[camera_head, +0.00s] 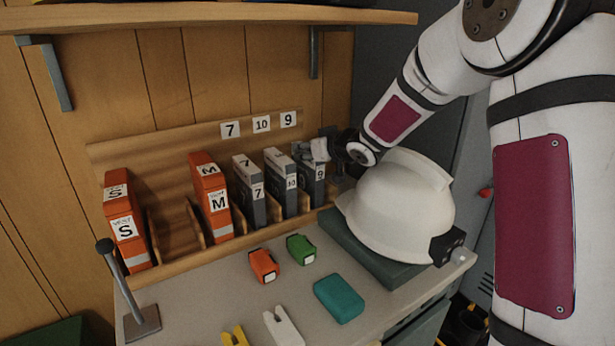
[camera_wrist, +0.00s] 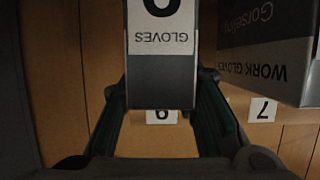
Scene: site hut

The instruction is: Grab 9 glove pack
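The 9 glove pack (camera_head: 319,174) stands upright at the right end of the rack row, grey with a white label. In the wrist view its spine, marked GLOVES and upside down, shows as the pack (camera_wrist: 160,72) between my fingers. My gripper (camera_head: 326,156) is at the upper part of this pack, reaching in from the right. In the wrist view my gripper (camera_wrist: 161,95) has one finger on each side of the pack, very close to its sides. I cannot tell whether they touch it. The fingertips are partly hidden in the head view.
The 10 pack (camera_head: 289,184) stands just left of the 9, then the 7 pack (camera_head: 256,193) and orange vest packs (camera_head: 217,200). A white hard hat (camera_head: 398,208) sits close to my arm. A shelf (camera_head: 210,18) hangs above. Small coloured items lie on the bench (camera_head: 205,300).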

